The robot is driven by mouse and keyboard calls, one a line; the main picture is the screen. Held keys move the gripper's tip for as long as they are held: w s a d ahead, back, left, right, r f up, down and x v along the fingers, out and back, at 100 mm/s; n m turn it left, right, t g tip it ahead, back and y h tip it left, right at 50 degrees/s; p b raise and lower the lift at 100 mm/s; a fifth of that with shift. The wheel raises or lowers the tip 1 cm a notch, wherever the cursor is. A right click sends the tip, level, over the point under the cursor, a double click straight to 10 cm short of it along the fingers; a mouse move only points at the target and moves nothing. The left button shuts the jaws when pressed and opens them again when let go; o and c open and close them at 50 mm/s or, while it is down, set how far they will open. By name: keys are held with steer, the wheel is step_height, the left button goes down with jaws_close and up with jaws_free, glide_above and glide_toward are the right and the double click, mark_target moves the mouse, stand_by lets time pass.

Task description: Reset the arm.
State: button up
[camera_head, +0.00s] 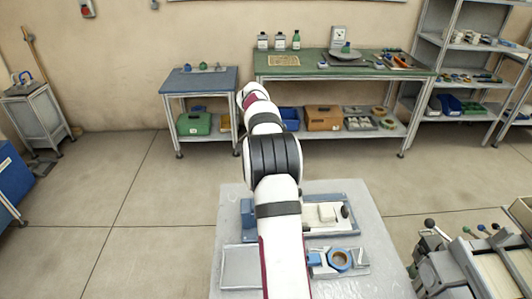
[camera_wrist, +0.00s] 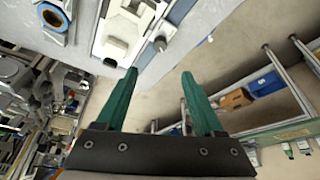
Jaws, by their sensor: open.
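My gripper (camera_wrist: 160,88) shows in the wrist view with two green fingers spread wide apart and nothing between them. In the head view my white and black arm reaches up and away over the table, and its gripper end is hidden. A blue reel with a tan ring (camera_head: 340,260) sits in a holder at the front of the grey table (camera_head: 235,210). The reel also shows at the upper left of the wrist view (camera_wrist: 53,17). A white device (camera_head: 327,214) on a blue-grey base stands behind it, partly hidden by my arm.
A flat tray (camera_head: 240,266) lies left of my arm. A machine with levers (camera_head: 470,265) stands at the right. A blue-topped table (camera_head: 199,80), a green workbench (camera_head: 340,64) and metal shelves (camera_head: 470,75) line the back wall. The floor at the left is mostly clear.

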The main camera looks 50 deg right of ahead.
steer(key=s+a+r+n+t+y, duration=0.1)
steer(key=s+a+r+n, duration=0.15)
steer(key=a, duration=0.75)
steer(key=s+a+r+n+y, duration=0.1)
steer(key=s+a+r+n, duration=0.2)
steer(key=a, duration=0.7)
steer(key=s+a+r+n+t+y, duration=0.15)
steer(key=a+n, duration=0.25)
steer(key=a, duration=0.6)
steer(key=s+a+f+n+y, duration=0.1)
steer(key=s+a+f+n, duration=0.1)
steer(key=s+a, duration=0.5)
steer(key=s+a+f+n+g+y, duration=0.1)
steer(key=s+a+n, duration=0.3)
steer(key=s+a, duration=0.4)
steer(key=shift+s+f+y, duration=0.35)
steer(key=shift+s+f, duration=0.15)
steer(key=shift+s, duration=0.4)
